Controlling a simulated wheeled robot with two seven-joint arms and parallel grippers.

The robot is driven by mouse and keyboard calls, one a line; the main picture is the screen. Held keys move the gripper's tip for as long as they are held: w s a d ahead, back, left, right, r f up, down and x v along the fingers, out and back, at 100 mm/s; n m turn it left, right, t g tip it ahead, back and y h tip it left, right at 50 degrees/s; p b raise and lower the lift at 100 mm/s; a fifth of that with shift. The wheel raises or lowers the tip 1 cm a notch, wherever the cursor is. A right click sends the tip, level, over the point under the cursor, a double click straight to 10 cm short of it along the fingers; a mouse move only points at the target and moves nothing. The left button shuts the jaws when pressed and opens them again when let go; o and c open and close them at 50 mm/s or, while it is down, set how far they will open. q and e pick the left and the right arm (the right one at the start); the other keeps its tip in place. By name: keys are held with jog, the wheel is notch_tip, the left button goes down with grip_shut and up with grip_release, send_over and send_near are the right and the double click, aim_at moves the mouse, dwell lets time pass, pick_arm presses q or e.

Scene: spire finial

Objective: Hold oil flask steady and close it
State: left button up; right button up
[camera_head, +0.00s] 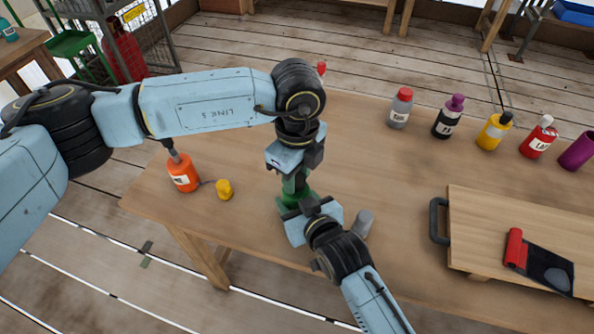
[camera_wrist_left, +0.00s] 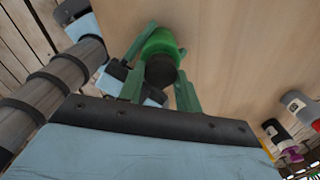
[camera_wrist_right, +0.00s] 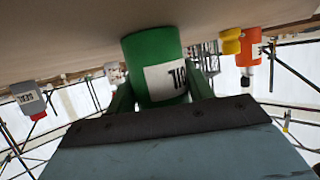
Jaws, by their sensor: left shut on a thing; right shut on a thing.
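The green oil flask (camera_head: 290,203) stands on the wooden table near its front edge, largely hidden by my arms in the head view. The right wrist view shows its green body (camera_wrist_right: 152,48) with a white label. My right gripper (camera_head: 303,206) is shut on the flask body from the front side. My left gripper (camera_head: 296,178) comes down from above and is shut on a dark round cap (camera_wrist_left: 161,71) at the top of the flask. The cap lines up with the flask in the left wrist view; how far it is seated cannot be told.
An orange bottle (camera_head: 183,173) and a yellow piece (camera_head: 224,189) are on the left. A grey cylinder (camera_head: 362,223) stands close to my right gripper. Several bottles, including a red-capped grey one (camera_head: 399,110), line the back right. A handled wooden board (camera_head: 480,215) lies at right.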

pick_arm(q)
jog(key=shift+f, duration=0.55)
